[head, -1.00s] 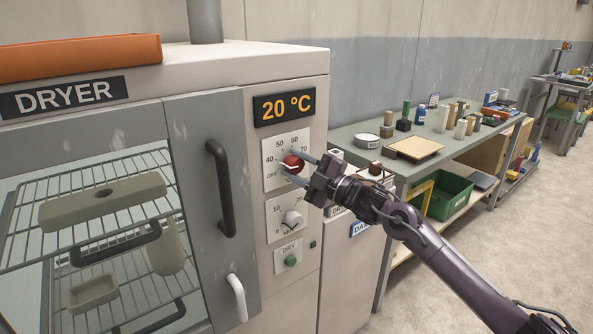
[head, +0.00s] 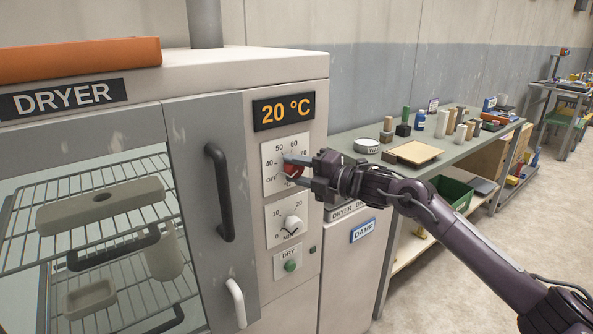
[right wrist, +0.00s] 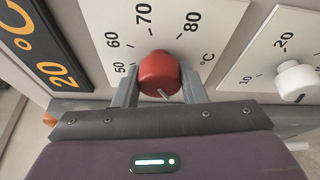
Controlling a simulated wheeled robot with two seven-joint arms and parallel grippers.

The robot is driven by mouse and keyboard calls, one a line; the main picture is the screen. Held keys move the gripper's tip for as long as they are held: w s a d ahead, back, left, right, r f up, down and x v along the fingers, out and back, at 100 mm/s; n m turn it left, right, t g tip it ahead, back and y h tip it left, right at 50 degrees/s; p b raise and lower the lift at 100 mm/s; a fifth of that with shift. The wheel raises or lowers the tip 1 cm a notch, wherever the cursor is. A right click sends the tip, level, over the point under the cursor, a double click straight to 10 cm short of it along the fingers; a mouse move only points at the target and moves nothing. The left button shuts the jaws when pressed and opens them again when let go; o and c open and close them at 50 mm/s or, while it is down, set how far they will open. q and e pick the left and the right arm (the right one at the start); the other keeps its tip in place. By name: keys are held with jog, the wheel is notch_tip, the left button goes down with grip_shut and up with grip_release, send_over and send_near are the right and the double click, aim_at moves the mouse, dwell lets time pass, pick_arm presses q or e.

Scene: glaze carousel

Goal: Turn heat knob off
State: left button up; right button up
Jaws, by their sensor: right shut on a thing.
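The red heat knob (head: 292,171) sits on a white dial plate (head: 272,150) marked OFF, 40, 50, 60, 70 and °C on the dryer front. In the head view it is partly hidden by my right gripper (head: 291,169). In the right wrist view the knob (right wrist: 159,72) lies between the two grey fingers, and my right gripper (right wrist: 161,92) is shut on it. A pale pointer line on the knob points toward the bottom of that view. The display (head: 284,110) above reads 20 °C. My left gripper is not in view.
The white minutes knob (head: 293,224) is below, with a green DRY button (head: 291,265) under it. A black door handle (head: 219,192) stands out left of the dial. A workbench (head: 352,138) with pots and tools stands to the right.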

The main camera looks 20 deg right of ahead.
dwell(0.4)
jog(key=o, duration=1)
jog(key=shift+s+d+f, duration=0.1)
jog(key=shift+s+d, duration=0.2)
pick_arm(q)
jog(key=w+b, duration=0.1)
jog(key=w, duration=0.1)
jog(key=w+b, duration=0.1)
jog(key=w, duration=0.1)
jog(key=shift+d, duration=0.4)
pick_arm(e)
jog(key=v, duration=0.7)
